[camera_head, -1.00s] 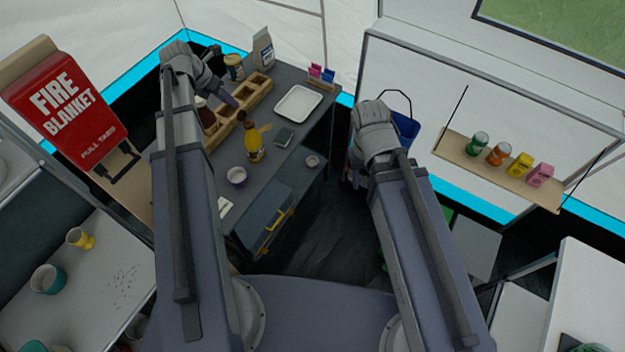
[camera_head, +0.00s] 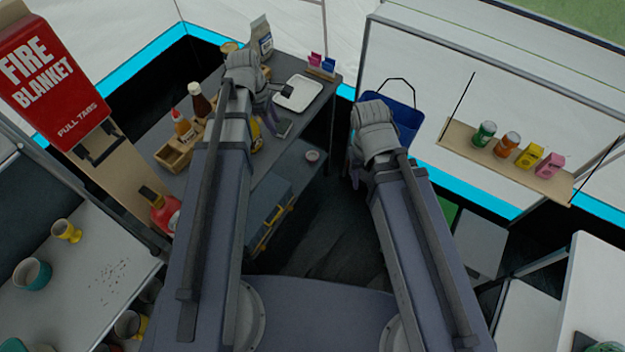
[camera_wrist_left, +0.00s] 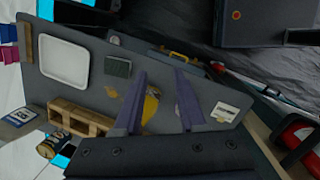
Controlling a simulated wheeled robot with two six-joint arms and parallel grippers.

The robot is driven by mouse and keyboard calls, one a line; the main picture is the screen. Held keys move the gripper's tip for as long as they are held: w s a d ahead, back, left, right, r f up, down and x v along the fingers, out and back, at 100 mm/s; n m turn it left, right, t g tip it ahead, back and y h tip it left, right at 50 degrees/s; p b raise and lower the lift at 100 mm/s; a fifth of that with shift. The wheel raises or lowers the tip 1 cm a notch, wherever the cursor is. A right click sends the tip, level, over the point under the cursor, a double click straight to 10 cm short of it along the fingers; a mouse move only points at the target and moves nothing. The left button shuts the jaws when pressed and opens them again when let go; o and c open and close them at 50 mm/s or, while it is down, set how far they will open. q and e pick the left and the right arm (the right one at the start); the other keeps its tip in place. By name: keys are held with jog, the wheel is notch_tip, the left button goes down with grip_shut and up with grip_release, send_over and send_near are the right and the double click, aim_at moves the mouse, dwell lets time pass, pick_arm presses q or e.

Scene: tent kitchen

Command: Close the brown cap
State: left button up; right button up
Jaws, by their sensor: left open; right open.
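The yellow bottle (camera_head: 257,141) stands on the grey counter, mostly hidden behind my left arm in the head view. In the left wrist view the yellow bottle (camera_wrist_left: 151,106) shows between the two purple fingers, partly covered by the left one. A small brown shape (camera_wrist_left: 113,92), possibly its cap, shows beside that finger; whether it is open is unclear. My left gripper (camera_head: 280,108) is open and empty above the counter, close to the bottle; it also shows in the wrist view (camera_wrist_left: 161,72). My right gripper (camera_head: 354,166) hangs beyond the counter's right edge, away from the bottle.
A wooden rack (camera_head: 176,155) holds an orange bottle (camera_head: 184,128) and a dark brown bottle (camera_head: 199,101). A blue bucket (camera_head: 405,124) is to the right.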

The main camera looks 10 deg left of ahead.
pick_arm(q)
jog(key=s+d+f+m+y+b, duration=0.1)
jog(key=s+d+f+m+b, duration=0.2)
jog(key=m, duration=0.5)
jog(key=s+d+f+m+g+y+b, duration=0.1)
jog(key=s+d+f+m+b, duration=0.3)
jog(key=s+d+m, duration=0.4)
jog(key=shift+s+d+f+m+g+y, duration=0.15)
jog(key=shift+d+f+m+g+y, duration=0.15)
jog(key=shift+d+f+m, duration=0.6)
jog(key=shift+r, duration=0.15)
